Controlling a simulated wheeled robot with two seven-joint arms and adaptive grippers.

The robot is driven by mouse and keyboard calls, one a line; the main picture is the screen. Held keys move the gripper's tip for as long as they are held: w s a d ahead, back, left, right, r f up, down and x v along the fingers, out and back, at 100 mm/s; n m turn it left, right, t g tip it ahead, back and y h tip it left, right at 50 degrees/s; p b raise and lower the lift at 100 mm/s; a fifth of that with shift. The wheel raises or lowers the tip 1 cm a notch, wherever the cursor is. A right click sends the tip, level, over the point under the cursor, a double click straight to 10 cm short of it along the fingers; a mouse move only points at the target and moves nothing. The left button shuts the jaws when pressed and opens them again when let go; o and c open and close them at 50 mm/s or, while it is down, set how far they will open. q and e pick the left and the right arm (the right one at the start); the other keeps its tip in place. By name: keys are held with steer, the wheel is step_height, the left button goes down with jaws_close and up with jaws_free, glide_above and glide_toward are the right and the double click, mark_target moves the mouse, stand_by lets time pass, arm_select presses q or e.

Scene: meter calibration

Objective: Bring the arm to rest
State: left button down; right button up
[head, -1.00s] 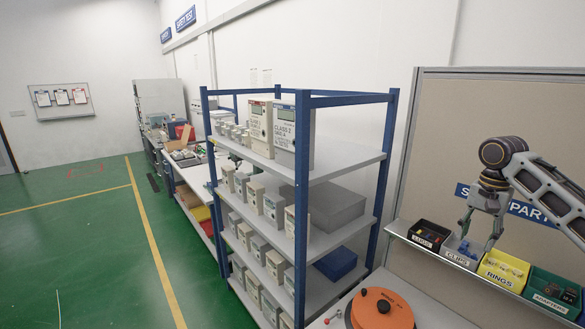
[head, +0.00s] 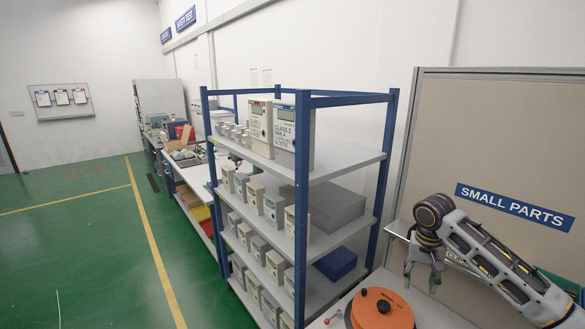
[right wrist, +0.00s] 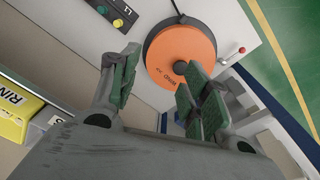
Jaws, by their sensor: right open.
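My right gripper (head: 421,278) hangs at the lower right of the head view, fingers pointing down, between the small-parts shelf and the orange round device (head: 372,299). In the right wrist view the gripper (right wrist: 158,82) has its two green-padded fingers spread, with nothing between them. The orange device (right wrist: 172,62) lies beyond the fingertips there, apart from them. My right arm hides most of the parts bins in the head view. My left gripper is not in view.
A blue-framed rack (head: 388,150) with several meters stands left of the arm. A panel with a SMALL PARTS sign (head: 514,207) stands behind it. A yellow bin (right wrist: 14,112) shows at the left of the wrist view. Green floor (head: 90,240) is open at left.

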steer(key=s+a+f+n+t+y, duration=0.25)
steer(key=s+a+f+n, duration=0.45)
steer(key=s+a+f, duration=1)
steer(key=shift+s+d+h, duration=0.65)
steer(key=shift+s+d, duration=1.2)
steer(key=shift+s, duration=2.65)
step_height(320, 180, down, 35)
steer(key=s+b, duration=0.2)
steer(key=s, duration=0.1)
steer(key=s+d+f+g+b, duration=0.1)
steer(key=s+d+f, duration=0.1)
steer(key=s+f, duration=0.9)
steer(key=s+d+f+g+b, duration=0.1)
steer(key=s+d+f, duration=0.1)
steer(key=s+f, duration=0.9)
